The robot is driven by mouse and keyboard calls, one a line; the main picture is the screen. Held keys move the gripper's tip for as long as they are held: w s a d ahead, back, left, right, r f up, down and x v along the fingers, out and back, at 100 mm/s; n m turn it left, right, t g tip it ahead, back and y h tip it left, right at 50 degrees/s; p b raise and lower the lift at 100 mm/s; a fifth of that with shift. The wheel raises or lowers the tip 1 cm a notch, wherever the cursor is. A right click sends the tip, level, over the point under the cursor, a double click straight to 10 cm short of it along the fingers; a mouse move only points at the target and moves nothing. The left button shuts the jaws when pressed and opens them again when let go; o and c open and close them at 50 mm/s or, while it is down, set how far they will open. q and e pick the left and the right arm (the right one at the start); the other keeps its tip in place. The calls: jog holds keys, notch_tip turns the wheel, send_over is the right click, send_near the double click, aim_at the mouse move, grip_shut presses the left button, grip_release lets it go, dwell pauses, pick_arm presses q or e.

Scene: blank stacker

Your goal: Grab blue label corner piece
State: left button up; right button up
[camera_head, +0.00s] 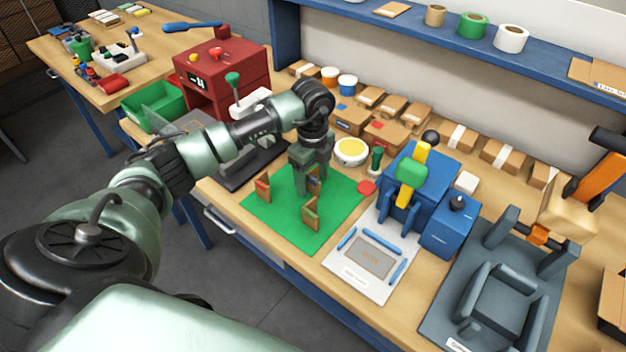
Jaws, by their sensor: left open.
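A green mat (280,228) lies on the workbench with several brown corner pieces standing on it. One brown corner piece (263,188) stands at the mat's left and another brown corner piece (311,215) at its front middle. A corner piece with a bit of blue (315,180) shows behind the front one, largely hidden by my left gripper. My left gripper (308,190) points down over the mat, open, with its fingers close to the blue-marked piece. I cannot tell whether they touch it. My right gripper is not in view.
A blue press (404,190) with a yellow-green handle stands right of the mat, behind a white plate with blue strips (370,262). A grey fixture (500,290) is at the right. A red machine (215,75) and cardboard boxes (384,132) stand behind.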

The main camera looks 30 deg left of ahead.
pick_arm(q)
jog(key=c, duration=1.4)
jog(key=shift+r, duration=0.1)
